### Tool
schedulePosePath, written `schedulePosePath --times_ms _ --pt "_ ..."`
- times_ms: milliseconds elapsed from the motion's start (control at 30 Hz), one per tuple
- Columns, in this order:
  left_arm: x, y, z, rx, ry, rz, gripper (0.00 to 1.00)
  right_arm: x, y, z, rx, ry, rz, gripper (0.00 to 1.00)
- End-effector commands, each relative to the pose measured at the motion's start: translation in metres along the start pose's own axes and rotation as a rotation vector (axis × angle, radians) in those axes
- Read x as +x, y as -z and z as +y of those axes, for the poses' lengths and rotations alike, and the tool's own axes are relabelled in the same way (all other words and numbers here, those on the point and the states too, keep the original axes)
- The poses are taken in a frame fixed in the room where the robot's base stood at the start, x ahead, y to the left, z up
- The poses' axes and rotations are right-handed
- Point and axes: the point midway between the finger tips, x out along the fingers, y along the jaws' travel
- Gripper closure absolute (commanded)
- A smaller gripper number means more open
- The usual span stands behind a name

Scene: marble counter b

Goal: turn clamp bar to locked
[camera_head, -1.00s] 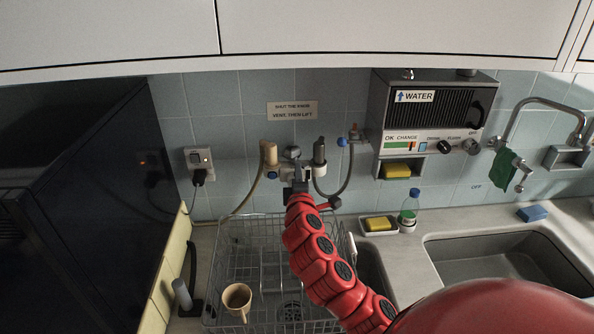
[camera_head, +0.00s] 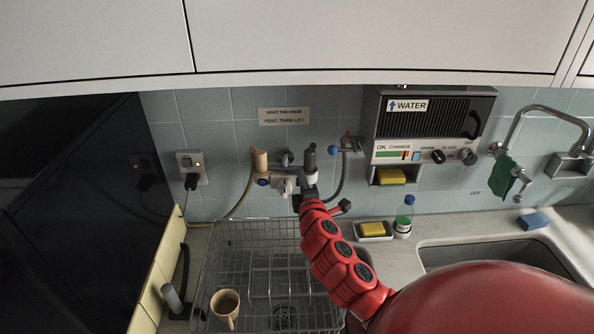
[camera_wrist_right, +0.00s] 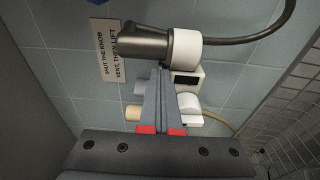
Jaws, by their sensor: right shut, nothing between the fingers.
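A wall fitting (camera_head: 284,182) with white parts sits on the tiles in the head view. It has a tan cylinder (camera_head: 259,161) on its left, a small grey knob (camera_head: 285,157) in the middle and a dark grey cylinder (camera_head: 309,160) on its right. I cannot tell for sure which part is the clamp bar. My right gripper (camera_head: 305,186) is shut and empty, just below the dark cylinder. In the right wrist view its closed fingers (camera_wrist_right: 159,85) point at the fitting, beside the dark cylinder (camera_wrist_right: 145,43); contact is unclear. My left gripper is out of view.
A wire rack (camera_head: 235,262) with a tan mug (camera_head: 225,305) stands below the fitting. The water unit (camera_head: 430,130) hangs to the right. A green-labelled bottle (camera_head: 404,215) and a yellow sponge (camera_head: 372,229) stand by the sink. Hoses run from the fitting.

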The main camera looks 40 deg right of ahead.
Motion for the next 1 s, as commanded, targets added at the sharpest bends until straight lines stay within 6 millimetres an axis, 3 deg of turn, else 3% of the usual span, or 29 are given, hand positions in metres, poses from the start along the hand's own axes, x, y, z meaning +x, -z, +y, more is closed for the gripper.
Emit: schedulePosePath --times_ms 100,300,1000 --pt "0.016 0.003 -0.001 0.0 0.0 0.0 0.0 0.0 -0.003 0.005 0.0 0.002 0.052 1.0" --pt "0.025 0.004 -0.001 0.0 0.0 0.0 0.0 0.0 -0.002 0.003 0.0 0.0 0.12 1.0" --pt "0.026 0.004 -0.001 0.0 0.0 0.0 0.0 0.0 0.0 0.0 0.001 0.0 0.145 1.0"
